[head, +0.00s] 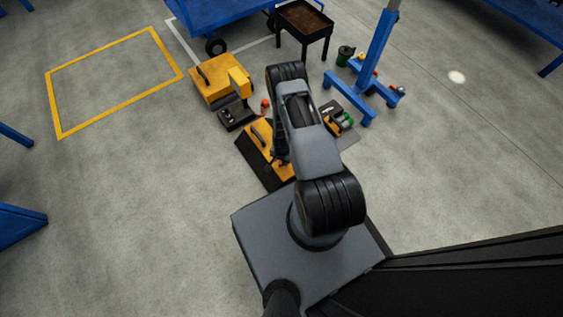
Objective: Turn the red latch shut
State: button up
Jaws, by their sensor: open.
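A yellow-orange panel (259,136) with a black handle and dark sides lies on the floor, just left of my arm. A tiny red spot (280,163) shows at its lower right, beside the arm; it may be the red latch, but it is too small to tell its shape or how it is turned. My arm rises from its grey base and bends over the right part of the panel. The arm's own links cover my gripper, so its fingers and their distance from the latch are hidden.
A yellow box (212,91) with a black handle stands up-left of the panel. An orange-red item (265,104) is near it. A blue stand (376,60) is behind. The floor at left is clear.

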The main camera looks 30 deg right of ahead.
jog(key=shift+f, duration=0.5)
jog(key=shift+c, duration=0.2)
grip_shut()
